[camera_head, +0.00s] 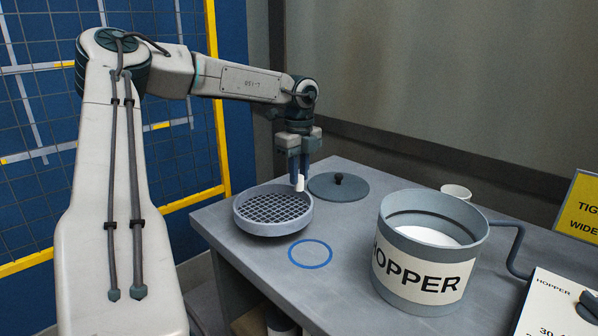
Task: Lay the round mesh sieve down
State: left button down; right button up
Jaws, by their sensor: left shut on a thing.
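The round mesh sieve (272,208) is a grey ring with a dark grid, at the left end of the grey table. It looks close to level, and I cannot tell whether its underside touches the table. My left gripper (299,178) points down at the sieve's far right edge and is shut on its small white grip (300,183). A blue ring mark (310,254) on the table lies just to the right of and nearer than the sieve. My right gripper is not in view.
A large hopper (425,265) with white contents and a side handle stands on the right. A dark round lid (338,187) lies behind the sieve, and a white cup (456,192) stands behind the hopper. A printed sheet (556,305) is at the lower right.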

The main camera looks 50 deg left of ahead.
aim_at(299, 200)
pick_arm(q)
jog(key=shift+f+b, duration=1.55)
jog(key=shift+f, duration=0.4)
jog(key=c, duration=1.2)
grip_release()
notch_tip(299, 200, up, 11)
jog(key=shift+f+p, duration=0.1)
jog(key=shift+p, duration=0.4)
